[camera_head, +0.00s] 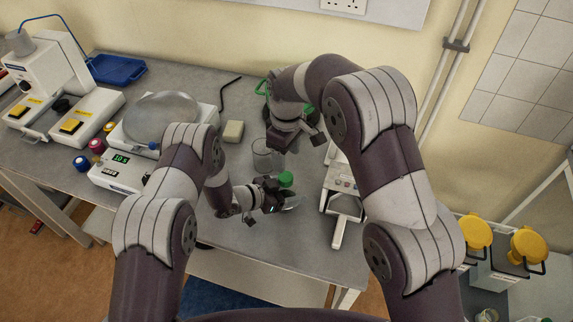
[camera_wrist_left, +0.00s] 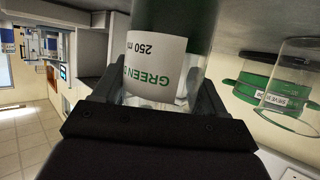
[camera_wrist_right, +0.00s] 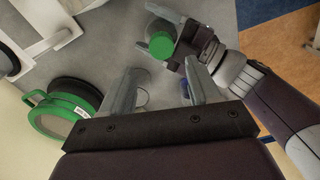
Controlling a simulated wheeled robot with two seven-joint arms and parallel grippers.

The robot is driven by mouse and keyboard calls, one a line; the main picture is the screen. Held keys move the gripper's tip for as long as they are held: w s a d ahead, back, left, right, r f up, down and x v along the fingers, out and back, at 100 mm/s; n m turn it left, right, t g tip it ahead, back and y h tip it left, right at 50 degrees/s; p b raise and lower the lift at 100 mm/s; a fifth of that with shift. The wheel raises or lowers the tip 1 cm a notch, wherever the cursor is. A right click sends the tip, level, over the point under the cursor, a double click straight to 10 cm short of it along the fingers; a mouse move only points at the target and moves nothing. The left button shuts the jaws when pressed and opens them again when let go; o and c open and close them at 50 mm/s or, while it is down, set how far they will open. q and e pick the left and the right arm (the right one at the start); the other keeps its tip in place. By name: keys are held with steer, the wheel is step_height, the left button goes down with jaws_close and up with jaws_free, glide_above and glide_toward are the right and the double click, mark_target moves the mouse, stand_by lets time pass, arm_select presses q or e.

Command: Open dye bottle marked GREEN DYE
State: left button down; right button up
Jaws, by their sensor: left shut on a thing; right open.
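The green dye bottle has a green cap (camera_head: 286,179) and stands on the table. In the left wrist view its white label (camera_wrist_left: 155,60) shows upside down, with "GREEN D" and "250 ml" legible. My left gripper (camera_head: 274,193) is shut on the bottle's body, below the cap. My right gripper (camera_head: 292,146) is open and empty, above and behind the bottle. In the right wrist view the cap (camera_wrist_right: 161,45) is on the bottle, beyond the open fingers (camera_wrist_right: 165,88) and apart from them.
A clear glass beaker (camera_head: 264,155) stands behind the bottle. A green-rimmed sieve (camera_wrist_right: 62,108) is at the back. A white balance (camera_head: 118,172) and small dye-coloured caps are at the left. A white stand (camera_head: 342,195) is to the right.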

mark_target(287, 176)
steer(key=m, duration=0.8)
steer(key=shift+d, duration=0.1)
steer(key=m, duration=1.1)
steer(key=shift+f, duration=0.1)
steer(key=shift+m, duration=0.4)
step_height(287, 176, down, 8)
steer(key=shift+r, duration=0.1)
steer(key=c, duration=1.1)
steer(key=o, duration=1.2)
